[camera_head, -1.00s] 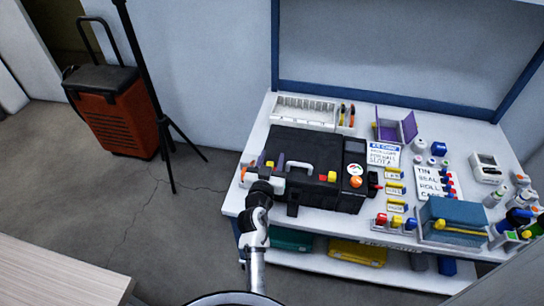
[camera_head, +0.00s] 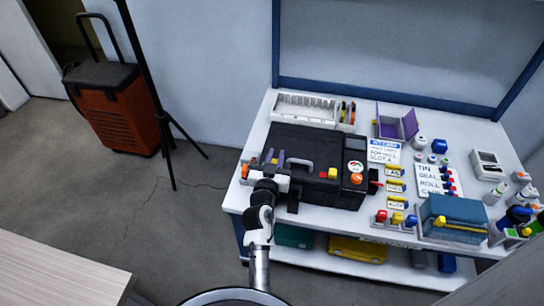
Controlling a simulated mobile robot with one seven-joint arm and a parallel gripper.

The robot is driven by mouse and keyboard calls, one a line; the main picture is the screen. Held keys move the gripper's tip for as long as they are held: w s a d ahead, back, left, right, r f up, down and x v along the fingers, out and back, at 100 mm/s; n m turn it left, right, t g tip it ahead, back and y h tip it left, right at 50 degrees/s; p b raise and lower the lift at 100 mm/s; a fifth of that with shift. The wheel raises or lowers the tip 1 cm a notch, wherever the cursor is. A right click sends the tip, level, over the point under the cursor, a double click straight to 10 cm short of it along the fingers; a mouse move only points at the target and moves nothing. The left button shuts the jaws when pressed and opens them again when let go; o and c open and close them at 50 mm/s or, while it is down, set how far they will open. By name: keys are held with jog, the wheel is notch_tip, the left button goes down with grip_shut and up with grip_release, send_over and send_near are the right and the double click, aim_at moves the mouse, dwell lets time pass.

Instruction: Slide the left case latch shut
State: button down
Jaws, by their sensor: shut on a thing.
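The black case (camera_head: 312,145) lies on the white workbench with its pale handle (camera_head: 300,163) on the near side. My gripper (camera_head: 274,160) is at the left part of the case's near side, left of the handle.
An orange knob (camera_head: 356,179) is at the case's right end. Labels and small coloured parts stand to the right, with a blue box (camera_head: 455,212) near the front edge. A white divided tray (camera_head: 305,108) is behind the case.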

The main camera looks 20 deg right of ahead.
jog(key=c, duration=1.3)
grip_release()
jog(key=shift+s+d, duration=0.15)
jog(key=shift+d, duration=0.1)
